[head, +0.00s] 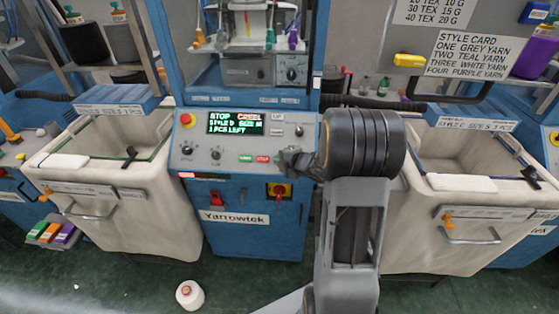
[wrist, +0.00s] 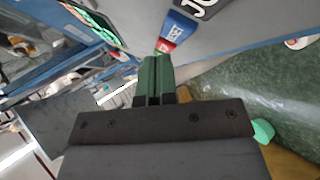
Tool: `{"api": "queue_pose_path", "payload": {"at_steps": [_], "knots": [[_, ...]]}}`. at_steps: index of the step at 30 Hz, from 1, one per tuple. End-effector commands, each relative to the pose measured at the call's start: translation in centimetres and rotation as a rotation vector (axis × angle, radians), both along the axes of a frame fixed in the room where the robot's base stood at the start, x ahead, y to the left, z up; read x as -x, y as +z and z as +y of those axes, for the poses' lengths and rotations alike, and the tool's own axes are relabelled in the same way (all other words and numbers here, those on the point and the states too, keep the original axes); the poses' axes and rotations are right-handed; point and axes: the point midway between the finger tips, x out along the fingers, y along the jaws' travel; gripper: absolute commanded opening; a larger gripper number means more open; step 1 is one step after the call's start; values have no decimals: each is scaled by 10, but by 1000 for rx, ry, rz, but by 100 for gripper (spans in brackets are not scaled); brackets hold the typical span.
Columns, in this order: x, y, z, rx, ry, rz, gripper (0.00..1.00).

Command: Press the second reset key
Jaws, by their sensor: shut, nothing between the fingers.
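The blue machine's control panel (head: 225,140) stands at the middle of the head view. Its screen (head: 235,123) reads STOP CREEL, STYLE D, SIZE M, 1 PCS LEFT. A green key (head: 245,159) and a red key (head: 262,158) sit below the screen. My gripper (head: 285,156) is just right of the red key, shut and empty, and hides that part of the panel. In the wrist view the green fingers of my gripper (wrist: 156,62) point at the red key (wrist: 166,46). A blue key (wrist: 179,28) lies beyond it. I cannot tell whether the fingertips touch the panel.
A red-and-yellow switch (head: 279,190) and a red lever (head: 216,198) are on the front below the panel. Cream bins (head: 90,215) and (head: 470,225) flank the machine. A white cone (head: 189,294) lies on the green floor. A style card (head: 478,55) hangs upper right.

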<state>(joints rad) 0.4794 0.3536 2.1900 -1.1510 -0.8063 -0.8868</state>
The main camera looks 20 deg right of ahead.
Motion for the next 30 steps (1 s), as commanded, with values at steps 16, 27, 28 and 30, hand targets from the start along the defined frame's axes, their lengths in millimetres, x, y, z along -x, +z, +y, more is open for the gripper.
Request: {"api": "queue_pose_path", "payload": {"at_steps": [16, 27, 28, 30], "knots": [[-2, -5, -1, 0, 0, 0, 0], [-4, -7, -3, 0, 0, 0, 0], [-4, -7, -3, 0, 0, 0, 0], [-4, -7, -3, 0, 0, 0, 0]]}}
